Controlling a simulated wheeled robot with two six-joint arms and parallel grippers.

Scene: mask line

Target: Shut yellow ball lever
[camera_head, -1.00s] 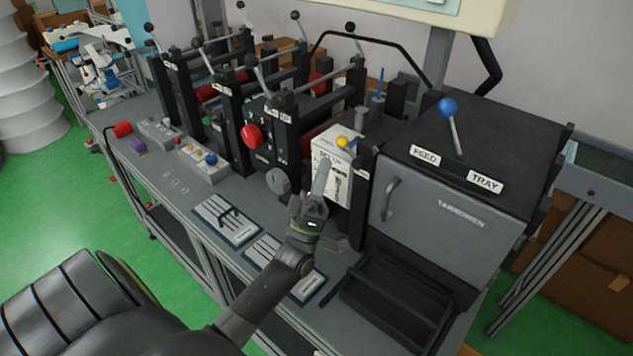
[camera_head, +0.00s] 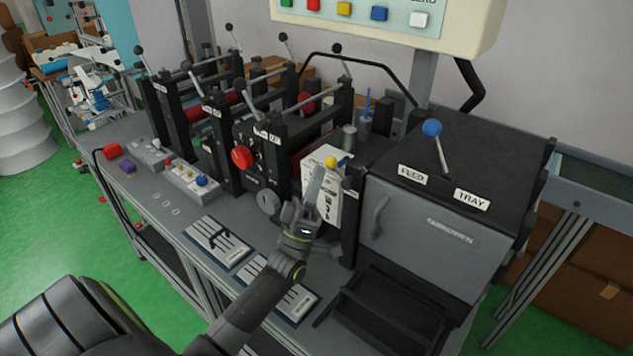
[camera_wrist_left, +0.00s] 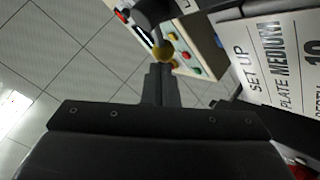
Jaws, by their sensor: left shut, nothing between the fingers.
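The yellow ball (camera_head: 331,162) of the lever sits at the top of the white-labelled panel (camera_head: 327,196), beside the grey cabinet. In the left wrist view the yellow ball (camera_wrist_left: 163,53) shows just beyond my fingertips, on a dark lever. My left gripper (camera_head: 312,186) is shut and empty, pointing up in front of the white panel, just below and left of the ball. In the wrist view its closed fingers (camera_wrist_left: 160,78) point at the ball; I cannot tell whether they touch it. My right gripper is not in view.
The grey cabinet (camera_head: 420,225) with a blue ball lever (camera_head: 432,128) stands right of the panel. Black roller frames (camera_head: 262,150) with a red knob (camera_head: 242,157) crowd the left. A button panel (camera_head: 385,14) hangs above.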

